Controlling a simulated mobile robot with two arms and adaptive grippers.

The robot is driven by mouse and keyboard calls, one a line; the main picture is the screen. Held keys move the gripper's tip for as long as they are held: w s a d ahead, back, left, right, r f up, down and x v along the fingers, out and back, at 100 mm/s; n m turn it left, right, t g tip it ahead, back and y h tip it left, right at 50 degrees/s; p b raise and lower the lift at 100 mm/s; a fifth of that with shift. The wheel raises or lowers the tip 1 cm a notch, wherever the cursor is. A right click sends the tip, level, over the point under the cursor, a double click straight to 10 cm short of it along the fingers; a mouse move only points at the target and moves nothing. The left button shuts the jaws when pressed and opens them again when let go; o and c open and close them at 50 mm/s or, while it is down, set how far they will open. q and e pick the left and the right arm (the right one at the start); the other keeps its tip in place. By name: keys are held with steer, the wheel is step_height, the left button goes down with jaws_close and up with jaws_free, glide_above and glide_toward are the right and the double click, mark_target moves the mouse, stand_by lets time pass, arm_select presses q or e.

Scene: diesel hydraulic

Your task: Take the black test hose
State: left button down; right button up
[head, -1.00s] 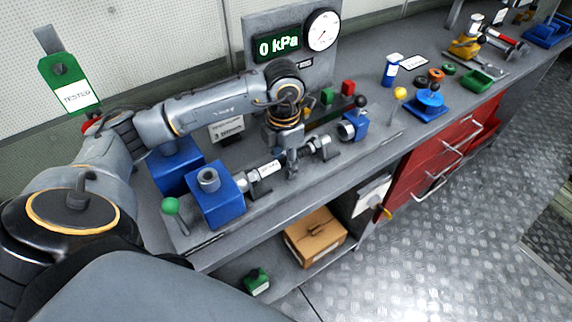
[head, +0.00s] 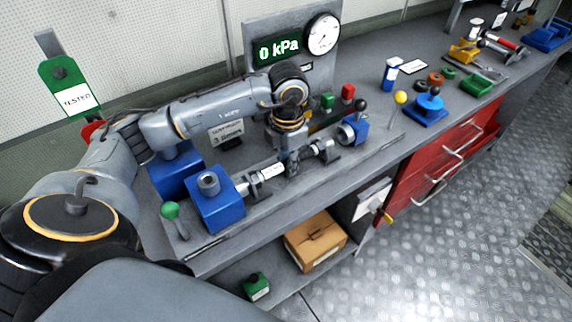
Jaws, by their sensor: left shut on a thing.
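The black test hose (head: 308,152) appears as a dark, straight, rod-like piece with a white label, lying along the bench fixture between the blue block (head: 217,205) and a grey bracket (head: 327,149). My left arm reaches in from the left over the blue blocks. My left gripper (head: 293,167) points down and is shut on the hose, just right of its label. The fingers hide part of the hose. I cannot tell whether its ends touch the fittings. My right gripper is not in view.
A gauge panel (head: 296,48) reading 0 kPa stands behind the arm. A green-knobbed lever (head: 170,211) is at the front left, and a blue clamp (head: 360,128) at the fixture's right end. A cardboard box (head: 315,240) sits on the lower shelf. Bench space farther right holds small parts.

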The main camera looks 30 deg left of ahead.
arm_select(q)
steer(key=shift+w+d+b, duration=0.15)
steer(key=shift+w+d, duration=0.1)
steer(key=shift+w, duration=0.3)
steer(key=shift+w+d+b, duration=0.15)
steer(key=shift+w+d, duration=0.05)
steer(key=shift+w, duration=0.3)
steer(key=shift+r, duration=0.1)
steer(key=shift+r+p, duration=1.4)
steer(key=shift+r, duration=0.7)
steer(key=shift+r+p, duration=1.45)
steer(key=shift+r, duration=0.9)
